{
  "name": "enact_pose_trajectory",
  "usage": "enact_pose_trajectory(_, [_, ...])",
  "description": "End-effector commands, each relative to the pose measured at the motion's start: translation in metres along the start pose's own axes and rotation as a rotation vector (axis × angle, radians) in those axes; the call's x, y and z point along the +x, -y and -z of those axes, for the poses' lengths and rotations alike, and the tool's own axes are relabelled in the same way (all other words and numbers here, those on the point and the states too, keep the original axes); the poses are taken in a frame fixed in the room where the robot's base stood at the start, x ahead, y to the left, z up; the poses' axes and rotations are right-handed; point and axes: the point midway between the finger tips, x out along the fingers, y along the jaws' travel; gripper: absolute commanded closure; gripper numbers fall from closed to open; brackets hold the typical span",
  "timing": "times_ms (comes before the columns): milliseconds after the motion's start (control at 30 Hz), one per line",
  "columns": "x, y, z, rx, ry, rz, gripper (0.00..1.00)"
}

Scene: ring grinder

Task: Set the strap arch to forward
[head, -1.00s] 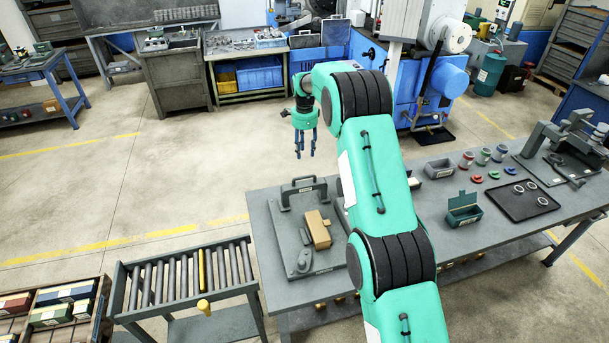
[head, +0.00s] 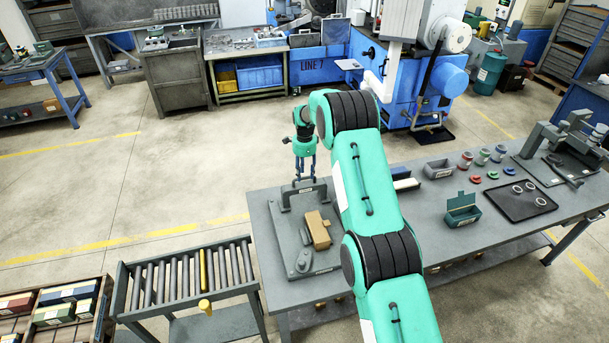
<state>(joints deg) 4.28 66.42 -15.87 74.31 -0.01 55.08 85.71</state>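The strap arch (head: 286,202) is a dark grey bracket with a raised handle and a small label, standing across the far end of a grey fixture plate (head: 320,256) on the workbench.
A roller stand (head: 190,280) with one yellow roller stands left of the workbench. Right of my arm are a green open box (head: 462,209), a grey bin (head: 438,168), a black tray (head: 519,204) with rings, and a grey press (head: 568,140).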

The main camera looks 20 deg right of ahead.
Motion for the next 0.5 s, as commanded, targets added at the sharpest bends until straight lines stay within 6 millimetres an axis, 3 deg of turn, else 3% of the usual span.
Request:
enact_pose_trajectory(200, [0.014, -0.001, 0.000, 0.000, 0.000, -0.001, 0.60])
enact_pose_trajectory(500, [0.016, -0.001, 0.000, 0.000, 0.000, -0.001, 0.60])
